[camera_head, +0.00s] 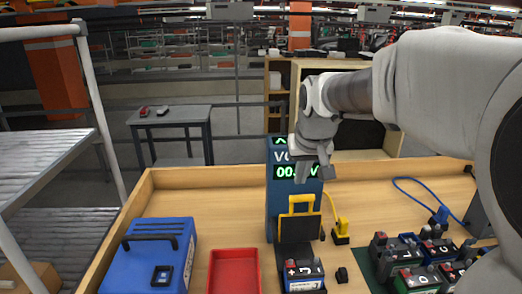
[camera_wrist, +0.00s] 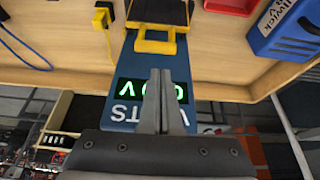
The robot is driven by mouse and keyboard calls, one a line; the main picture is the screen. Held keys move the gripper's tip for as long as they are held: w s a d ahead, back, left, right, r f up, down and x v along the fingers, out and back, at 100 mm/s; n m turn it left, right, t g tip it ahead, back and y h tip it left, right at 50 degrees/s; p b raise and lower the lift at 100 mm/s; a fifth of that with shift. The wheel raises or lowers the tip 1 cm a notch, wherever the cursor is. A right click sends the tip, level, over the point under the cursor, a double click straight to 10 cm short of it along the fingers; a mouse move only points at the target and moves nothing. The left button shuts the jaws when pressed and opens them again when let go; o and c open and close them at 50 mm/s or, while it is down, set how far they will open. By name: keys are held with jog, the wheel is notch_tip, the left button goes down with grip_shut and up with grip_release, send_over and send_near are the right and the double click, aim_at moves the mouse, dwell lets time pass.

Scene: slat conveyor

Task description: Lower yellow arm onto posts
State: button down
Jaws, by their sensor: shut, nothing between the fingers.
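A blue volt tester (camera_head: 281,178) stands on the wooden bench, its green display partly hidden by my gripper. Its yellow arm (camera_head: 302,202) is a handle on top of a black plate, raised and standing upright in front of the panel. The yellow arm also shows in the wrist view (camera_wrist: 155,46), beyond my fingertips. A battery (camera_head: 302,275) sits at the foot of the tester below the plate; the contact with its posts is not clear. My gripper (camera_head: 312,178) is shut and empty, above the yellow arm and apart from it. My fingers show in the wrist view (camera_wrist: 158,75) before the display.
A blue case (camera_head: 150,262) and a red tray (camera_head: 234,274) are on the left of the bench. A yellow plug (camera_head: 341,232) is right of the tester. Several batteries (camera_head: 418,280) stand on a green mat at right. A blue cable (camera_head: 412,187) lies behind them.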

send_over(300, 218)
jog(key=w, duration=0.3)
notch_tip(300, 218, down, 5)
jog(key=shift+s+a+r, duration=0.15)
jog(key=shift+s+a, duration=0.1)
jog(key=shift+s, duration=0.05)
jog(key=shift+s+b, duration=0.15)
jog(key=shift+b, duration=0.4)
jog(key=shift+s+t+b, duration=0.3)
jog(key=shift+b, duration=0.25)
